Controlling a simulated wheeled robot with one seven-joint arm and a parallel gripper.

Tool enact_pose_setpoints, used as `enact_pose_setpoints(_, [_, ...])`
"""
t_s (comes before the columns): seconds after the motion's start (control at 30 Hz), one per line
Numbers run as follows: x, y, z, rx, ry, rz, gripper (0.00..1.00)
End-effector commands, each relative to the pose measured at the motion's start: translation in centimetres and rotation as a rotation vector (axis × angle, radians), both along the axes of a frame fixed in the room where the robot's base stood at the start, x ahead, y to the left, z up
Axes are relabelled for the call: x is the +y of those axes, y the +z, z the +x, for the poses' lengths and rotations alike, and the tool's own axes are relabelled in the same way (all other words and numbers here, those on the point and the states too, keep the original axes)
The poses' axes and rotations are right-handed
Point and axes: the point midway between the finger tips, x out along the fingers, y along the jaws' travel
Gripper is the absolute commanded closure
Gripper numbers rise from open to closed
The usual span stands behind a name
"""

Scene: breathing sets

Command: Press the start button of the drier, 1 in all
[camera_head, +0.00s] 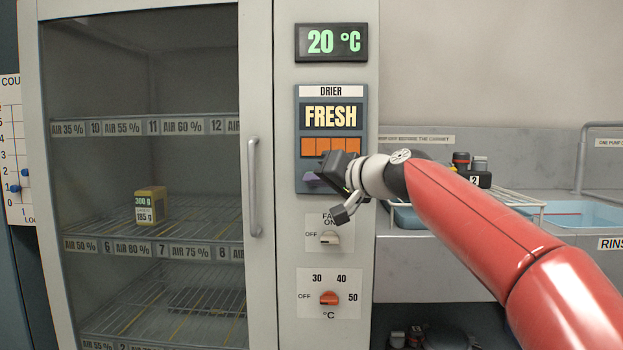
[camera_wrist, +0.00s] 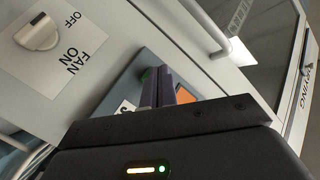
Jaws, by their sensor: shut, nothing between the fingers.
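The start button's label is not readable.
Below are a fan knob (camera_head: 330,238) and a red temperature knob (camera_head: 328,298). The cabinet's glass door with a vertical handle (camera_head: 253,187) is at left; a yellow box (camera_head: 150,205) sits on a shelf inside. A sink counter with a rack (camera_head: 510,198) is at right.

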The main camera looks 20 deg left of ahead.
Motion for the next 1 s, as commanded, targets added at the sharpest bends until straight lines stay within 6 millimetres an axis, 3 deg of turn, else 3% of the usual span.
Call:
enact_pose_setpoints(0.67, [0.1,0.0,0.5,0.000,-0.001,0.001,1.00])
enact_pose_setpoints(1.0, [-0.2,-0.2,-0.7,-0.002,-0.002,0.000,1.00])
